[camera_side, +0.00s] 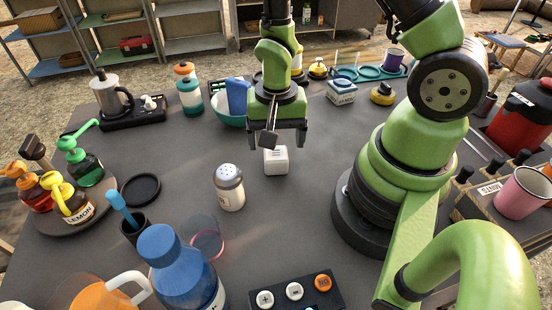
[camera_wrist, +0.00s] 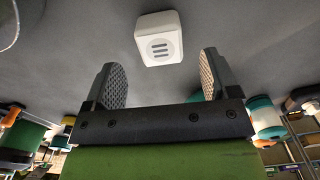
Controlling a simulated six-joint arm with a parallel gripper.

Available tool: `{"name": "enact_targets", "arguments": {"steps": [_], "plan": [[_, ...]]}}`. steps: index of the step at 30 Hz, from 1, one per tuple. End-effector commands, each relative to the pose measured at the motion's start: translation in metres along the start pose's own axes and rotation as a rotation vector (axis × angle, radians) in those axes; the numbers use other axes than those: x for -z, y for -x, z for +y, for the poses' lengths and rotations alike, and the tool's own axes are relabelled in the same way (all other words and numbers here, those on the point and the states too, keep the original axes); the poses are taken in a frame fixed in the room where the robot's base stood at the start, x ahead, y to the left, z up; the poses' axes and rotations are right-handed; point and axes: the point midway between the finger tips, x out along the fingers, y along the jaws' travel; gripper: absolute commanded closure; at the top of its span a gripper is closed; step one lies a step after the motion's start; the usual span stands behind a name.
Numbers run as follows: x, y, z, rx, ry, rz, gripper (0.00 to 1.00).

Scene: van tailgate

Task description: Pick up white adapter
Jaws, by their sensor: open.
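The white adapter (camera_side: 276,161) is a small rounded white block on the grey table, near the middle in the side view. In the wrist view the white adapter (camera_wrist: 159,38) shows a face with several dark slots, a little beyond the fingertips and between their lines. My gripper (camera_side: 276,138) is above the adapter, pointing down, with its fingers spread. In the wrist view my gripper (camera_wrist: 160,78) is open and empty, with a textured pad on each finger. The fingers look apart from the adapter.
A shaker (camera_side: 229,187) stands just left of the adapter. A teal bowl (camera_side: 231,113) is behind my gripper. A blue bottle (camera_side: 182,265) and a black button panel (camera_side: 297,294) are at the front. The table around the adapter's right and front is clear.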

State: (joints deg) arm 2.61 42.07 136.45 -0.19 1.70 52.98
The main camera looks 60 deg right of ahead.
Motion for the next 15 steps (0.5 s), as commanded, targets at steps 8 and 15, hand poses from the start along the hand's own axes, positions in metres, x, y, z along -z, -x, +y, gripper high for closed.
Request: {"name": "enact_targets", "arguments": {"steps": [8, 15], "plan": [[-0.003, -0.036, 0.000, -0.004, 0.000, -0.003, 0.19], [-0.003, -0.045, -0.001, 0.000, 0.000, 0.000, 0.19]]}}
